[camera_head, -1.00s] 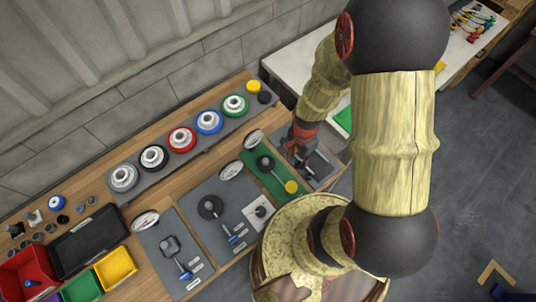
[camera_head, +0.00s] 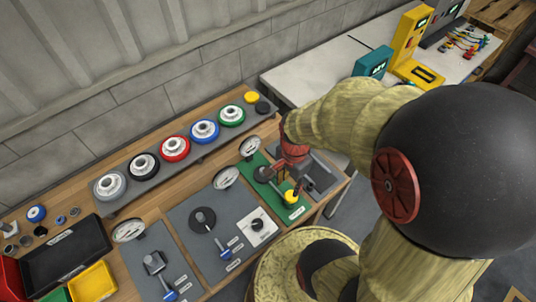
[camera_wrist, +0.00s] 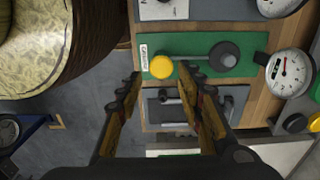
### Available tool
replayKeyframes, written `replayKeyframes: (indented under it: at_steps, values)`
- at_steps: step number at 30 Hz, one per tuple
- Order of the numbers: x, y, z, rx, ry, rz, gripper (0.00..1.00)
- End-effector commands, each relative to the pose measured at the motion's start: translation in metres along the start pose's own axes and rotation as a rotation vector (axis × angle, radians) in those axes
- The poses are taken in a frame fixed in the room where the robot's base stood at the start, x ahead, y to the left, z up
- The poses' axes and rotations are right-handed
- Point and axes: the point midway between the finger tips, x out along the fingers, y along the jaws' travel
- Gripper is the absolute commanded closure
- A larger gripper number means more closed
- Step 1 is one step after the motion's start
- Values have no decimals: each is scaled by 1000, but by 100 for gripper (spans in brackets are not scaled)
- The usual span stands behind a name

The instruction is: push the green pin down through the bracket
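I cannot make out a green pin in either view. A green board (camera_head: 296,212) carries a yellow round knob (camera_head: 292,197) joined by a rod to a dark round piece (camera_head: 263,174). In the wrist view the yellow knob (camera_wrist: 161,67) shows between the open fingertips, and the dark piece (camera_wrist: 224,56) lies to its right on the green board (camera_wrist: 190,43). My gripper (camera_wrist: 160,72) is open and empty. In the head view my gripper (camera_head: 286,172) hangs over the green board; its fingertips are hard to see. I cannot identify a bracket with certainty.
A grey recessed board (camera_head: 318,172) with metal fittings lies right of the green one. Dial gauges (camera_head: 250,147) stand behind. A grey board with a black disc (camera_head: 203,220) lies left. Coloured ringed wheels (camera_head: 205,130) line the back shelf.

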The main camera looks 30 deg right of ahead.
Motion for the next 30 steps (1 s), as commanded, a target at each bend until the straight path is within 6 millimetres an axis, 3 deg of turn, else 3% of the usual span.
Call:
replayKeyframes:
  at_steps: [3,20,30]
  values:
    - [14,-2,-5,11,0,0,63]
    - [55,-48,-86,12,-2,3,63]
    - [103,-67,-120,10,-2,3,63]
